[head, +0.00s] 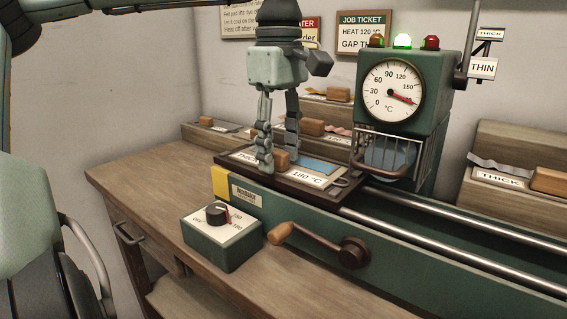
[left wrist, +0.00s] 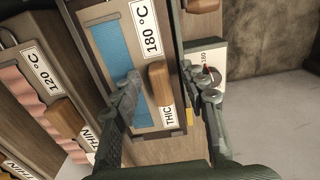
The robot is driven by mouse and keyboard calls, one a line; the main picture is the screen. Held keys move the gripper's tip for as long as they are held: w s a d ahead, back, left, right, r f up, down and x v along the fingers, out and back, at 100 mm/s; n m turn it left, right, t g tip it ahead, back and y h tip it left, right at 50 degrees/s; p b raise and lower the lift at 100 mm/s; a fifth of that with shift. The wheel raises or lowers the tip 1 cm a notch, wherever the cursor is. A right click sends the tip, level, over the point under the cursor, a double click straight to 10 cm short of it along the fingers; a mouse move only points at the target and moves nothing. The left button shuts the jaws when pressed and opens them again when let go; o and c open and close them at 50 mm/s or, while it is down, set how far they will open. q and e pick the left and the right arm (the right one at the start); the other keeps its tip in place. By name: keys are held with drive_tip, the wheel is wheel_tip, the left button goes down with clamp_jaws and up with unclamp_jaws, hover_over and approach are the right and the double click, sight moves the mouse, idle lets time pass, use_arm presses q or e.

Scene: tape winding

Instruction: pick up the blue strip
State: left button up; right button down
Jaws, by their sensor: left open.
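The blue strip (head: 318,165) lies flat in a tray on the green machine's bed, with a wooden block (head: 281,161) at its near left end. Labels on the tray read "180 °C" and "THICK". The left wrist view shows the strip (left wrist: 110,45) and the block (left wrist: 160,84) from above. My left gripper (head: 279,160) points down, open, over the block end of the tray. In the left wrist view its fingers (left wrist: 160,82) are on either side of the block; contact cannot be told. One finger covers part of the strip. My right gripper is not seen.
A gauge box (head: 405,95) with a wire guard (head: 388,160) stands right of the tray. Trays with a pink strip (left wrist: 35,75) and a grey strip (head: 505,164) lie around. A dial box (head: 222,237) and a crank (head: 320,243) are in front.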

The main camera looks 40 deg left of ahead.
use_arm(q)
clamp_jaws()
idle(0.3)
drive_tip(key=shift+r, duration=0.15)
